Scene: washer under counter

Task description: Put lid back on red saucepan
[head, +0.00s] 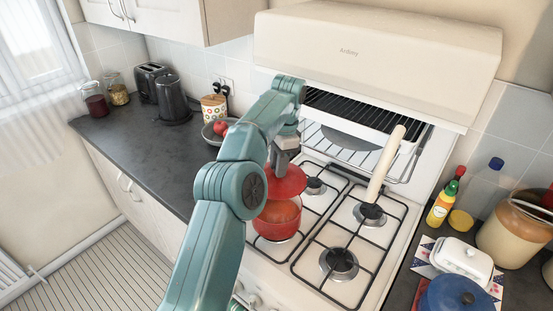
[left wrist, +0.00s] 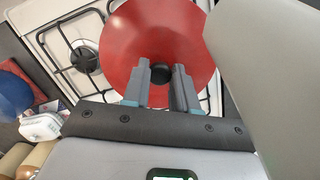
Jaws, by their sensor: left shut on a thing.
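The red saucepan (head: 274,230) stands on the front left burner of the white stove, and part of its inside shows. My left gripper (head: 284,164) is shut on the black knob (left wrist: 160,72) of the red lid (head: 290,184). It holds the lid above the saucepan's far side, apart from the near rim. In the left wrist view the lid (left wrist: 150,35) fills the upper middle and the saucepan is hidden. My right gripper is not in view.
A cream handle (head: 385,163) rises over the right burners. A grill rack (head: 345,135) is behind. A fruit bowl (head: 217,131) stands on the left counter. A blue pot (head: 455,295), butter dish (head: 462,260) and bottles crowd the right counter.

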